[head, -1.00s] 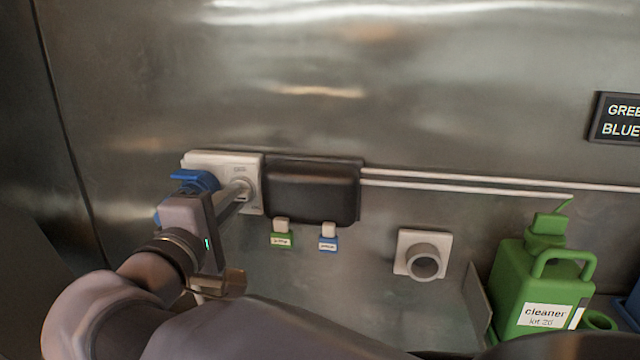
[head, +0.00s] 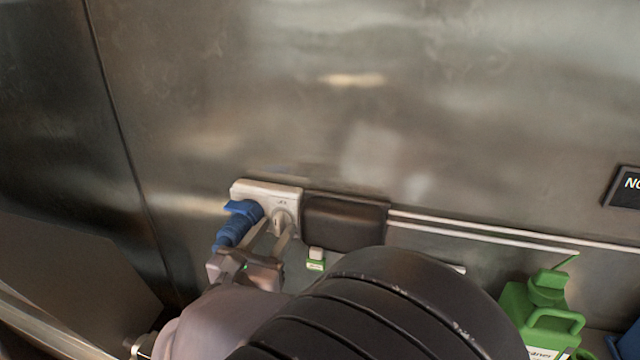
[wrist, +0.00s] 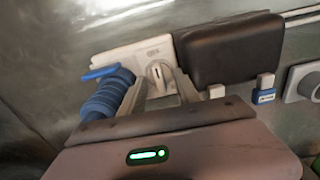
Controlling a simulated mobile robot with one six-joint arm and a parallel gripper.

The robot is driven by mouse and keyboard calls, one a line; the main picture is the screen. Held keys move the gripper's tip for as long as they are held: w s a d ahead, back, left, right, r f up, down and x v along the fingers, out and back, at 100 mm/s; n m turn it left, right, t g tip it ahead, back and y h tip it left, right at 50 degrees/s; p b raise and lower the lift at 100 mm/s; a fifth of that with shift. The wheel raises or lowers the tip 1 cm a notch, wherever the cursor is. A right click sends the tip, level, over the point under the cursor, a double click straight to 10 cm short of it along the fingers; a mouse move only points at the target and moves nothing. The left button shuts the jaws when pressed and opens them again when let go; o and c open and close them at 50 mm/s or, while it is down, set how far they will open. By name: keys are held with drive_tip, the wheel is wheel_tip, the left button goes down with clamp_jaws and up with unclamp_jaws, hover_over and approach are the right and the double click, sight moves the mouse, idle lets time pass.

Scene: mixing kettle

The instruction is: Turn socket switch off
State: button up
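The white socket box (head: 250,188) is on the steel wall, with a blue plug (head: 232,228) in its left part. Its switch is a pale rotary knob (head: 280,218) on the right part. The knob also shows in the wrist view (wrist: 157,73), upright or nearly so. My gripper (head: 278,232) is in front of the box. Its two fingers reach to either side of the knob and stand apart, with a gap visible between them in the wrist view (wrist: 161,90). I cannot tell whether the fingertips touch the knob. The left finger passes close beside the blue plug.
A black padded box (head: 345,220) adjoins the socket on the right, with white pipes (head: 480,232) running on from it. A green cleaner canister (head: 535,315) stands at right.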

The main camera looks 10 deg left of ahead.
drive_tip(key=s+a, duration=0.1)
drive_tip(key=s, duration=0.6)
drive_tip(key=shift+p, duration=0.3)
